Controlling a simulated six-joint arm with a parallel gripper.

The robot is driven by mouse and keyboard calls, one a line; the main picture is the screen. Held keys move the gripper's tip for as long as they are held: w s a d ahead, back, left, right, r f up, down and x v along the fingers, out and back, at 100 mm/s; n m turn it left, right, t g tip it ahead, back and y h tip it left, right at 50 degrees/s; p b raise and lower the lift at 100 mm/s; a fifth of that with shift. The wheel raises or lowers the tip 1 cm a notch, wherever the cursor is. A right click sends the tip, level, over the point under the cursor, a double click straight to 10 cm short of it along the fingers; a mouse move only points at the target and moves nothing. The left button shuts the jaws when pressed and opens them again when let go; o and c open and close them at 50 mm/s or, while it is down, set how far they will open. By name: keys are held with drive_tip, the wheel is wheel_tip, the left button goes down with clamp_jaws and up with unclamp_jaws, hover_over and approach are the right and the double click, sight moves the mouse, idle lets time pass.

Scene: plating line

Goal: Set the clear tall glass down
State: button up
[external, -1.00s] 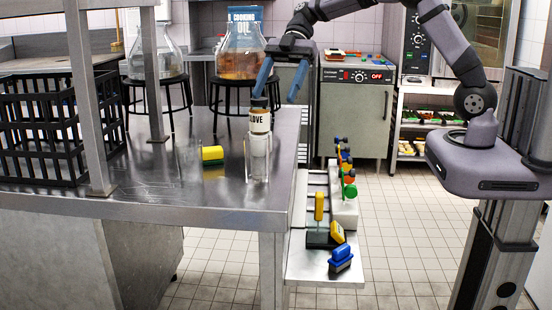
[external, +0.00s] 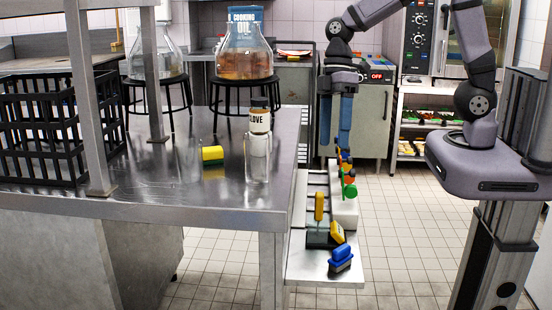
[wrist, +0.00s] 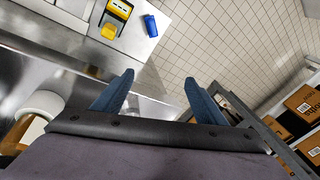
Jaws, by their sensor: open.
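A clear tall glass (external: 256,172) stands upright on the steel table (external: 150,198) near its right end, in the external view. A clove jar (external: 260,121) with a dark lid and a white piece (external: 259,145) show at and above its rim; I cannot tell whether they are in it or behind it. My gripper (external: 335,146) points down, to the right of the table and apart from the glass. In the wrist view, my gripper (wrist: 158,80) has its blue fingers spread with nothing between them. I cannot make out the glass there.
A yellow-ended object (external: 212,154) lies left of the glass, near another faint clear glass (external: 188,160). A black crate (external: 50,130) stands at the table's left. A lower shelf (external: 310,271) right of the table holds several coloured items. Two large flasks stand on stools behind.

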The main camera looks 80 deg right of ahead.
drive_tip(key=s+f+m+h, duration=0.3)
drive_tip(key=s+f+m, duration=0.2)
drive_tip(key=s, duration=0.7)
drive_tip(key=shift+s+d+f, duration=0.15)
drive_tip(key=shift+d+f, duration=0.15)
drive_tip(key=shift+f, duration=0.25)
